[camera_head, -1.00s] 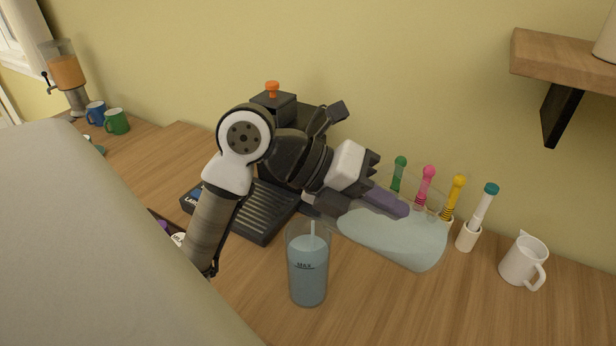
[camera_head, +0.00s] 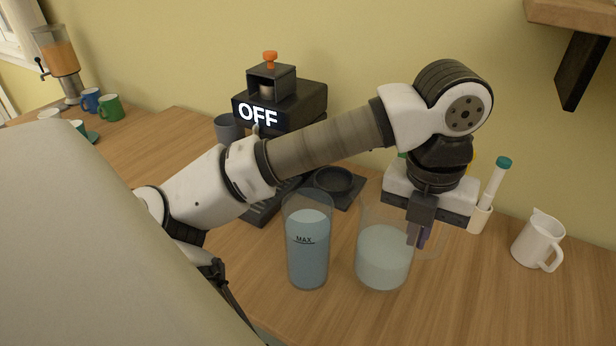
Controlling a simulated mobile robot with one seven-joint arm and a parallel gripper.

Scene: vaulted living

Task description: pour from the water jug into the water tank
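The water tank (camera_head: 308,262) is a clear, tapered container with a MAX mark, upright on the wooden counter. Its water surface stands above the MAX line. The water jug (camera_head: 383,262) is a clear, wide vessel about half full, upright just right of the tank and apart from it. It appears to be at counter level; whether its base touches is unclear. My gripper (camera_head: 420,236) points down at the jug's right side, by its clear handle.
A black coffee machine (camera_head: 305,98) with an OFF display stands behind my arm. A white pitcher (camera_head: 538,240) is at the right, near a teal-topped tube (camera_head: 494,182). A wooden shelf (camera_head: 575,14) overhangs at upper right. The front counter is clear.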

